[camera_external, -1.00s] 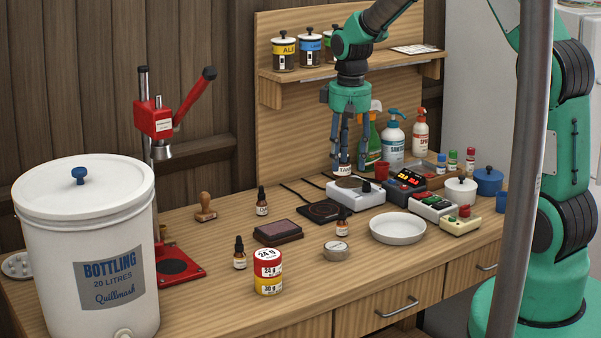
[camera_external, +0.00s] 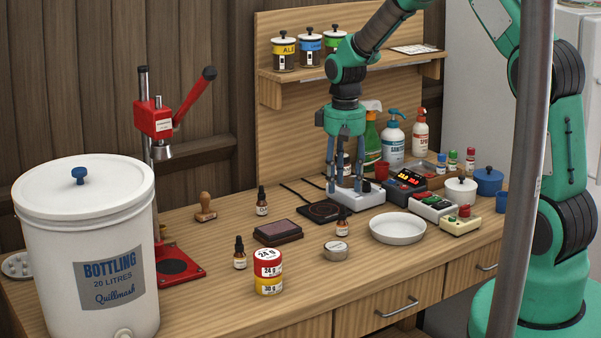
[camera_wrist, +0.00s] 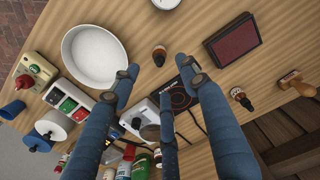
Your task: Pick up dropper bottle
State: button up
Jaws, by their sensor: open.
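Small dark dropper bottles with black caps stand upright on the wooden bench. One (camera_external: 342,222) is near the middle, one (camera_external: 262,202) is farther back left, and one (camera_external: 240,254) is at the front left. In the wrist view one dropper bottle (camera_wrist: 159,56) is just beyond the fingertips, and another (camera_wrist: 241,98) is to the right. My gripper (camera_external: 345,192) has its blue-grey fingers spread, pointing down, above and behind the middle bottle. It also shows in the wrist view (camera_wrist: 158,78), open with nothing held. A dark jar-like object behind the fingers is partly hidden.
A white scale (camera_external: 371,196) and a black hot plate (camera_external: 320,211) lie close to the fingers. A white dish (camera_external: 398,228), a round tin (camera_external: 336,251) and a dark ink pad (camera_external: 278,232) surround the middle bottle. Stacked jars (camera_external: 268,272) stand in front.

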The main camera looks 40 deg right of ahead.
aim_at(343, 213)
notch_tip(343, 213, down, 6)
jog(key=shift+r+b, duration=0.1)
jog(key=shift+b, duration=0.3)
jog(key=shift+w+d+f+b, duration=0.1)
jog(key=shift+f+b, duration=0.5)
jog(key=shift+f, duration=2.05)
grip_shut()
